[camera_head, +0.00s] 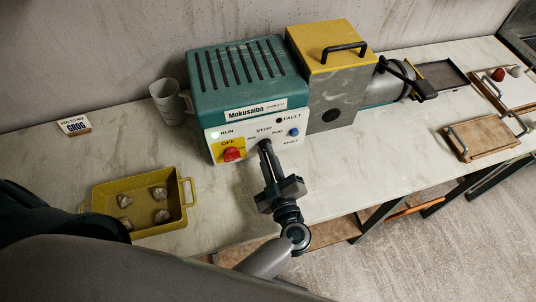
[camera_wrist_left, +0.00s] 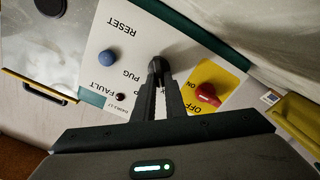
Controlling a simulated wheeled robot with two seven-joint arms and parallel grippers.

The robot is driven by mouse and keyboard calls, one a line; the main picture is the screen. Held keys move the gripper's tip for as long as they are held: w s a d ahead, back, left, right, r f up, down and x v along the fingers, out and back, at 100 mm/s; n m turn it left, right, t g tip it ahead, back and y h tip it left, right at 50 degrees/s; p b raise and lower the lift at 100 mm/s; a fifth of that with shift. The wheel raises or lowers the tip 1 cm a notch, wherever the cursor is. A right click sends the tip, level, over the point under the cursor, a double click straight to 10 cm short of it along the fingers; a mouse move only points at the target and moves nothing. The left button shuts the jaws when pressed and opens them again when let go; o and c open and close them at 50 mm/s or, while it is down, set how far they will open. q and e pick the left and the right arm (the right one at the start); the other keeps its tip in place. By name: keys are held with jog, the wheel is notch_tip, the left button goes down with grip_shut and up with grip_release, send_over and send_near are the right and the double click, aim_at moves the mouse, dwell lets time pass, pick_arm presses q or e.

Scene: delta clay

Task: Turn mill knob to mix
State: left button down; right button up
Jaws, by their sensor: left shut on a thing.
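The pug mill is a teal motor housing (camera_head: 246,75) with a white control panel (camera_head: 290,143). The panel has MIX, STOP and PUG labels around a dark selector knob, which shows in the left wrist view (camera_wrist_left: 156,64). My left gripper (camera_head: 265,150) is shut on the knob, with its fingertips at the panel; it also shows in the left wrist view (camera_wrist_left: 158,80). The fingers cover most of the knob, so I cannot tell which label it points to. The RUN lamp (camera_head: 215,135) glows green. My right gripper is not in view.
A red switch on yellow (camera_head: 232,154) and a blue RESET button (camera_head: 294,132) flank the knob. An olive tray (camera_head: 104,197) with several clay lumps sits left, a grey cup (camera_head: 167,101) behind. A yellow-lidded hopper (camera_head: 331,47) stands right, with a wooden board (camera_head: 482,137) beyond.

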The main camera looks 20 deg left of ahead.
pick_arm(q)
jog(key=shift+f+n, duration=0.1)
jog(key=shift+n, duration=0.3)
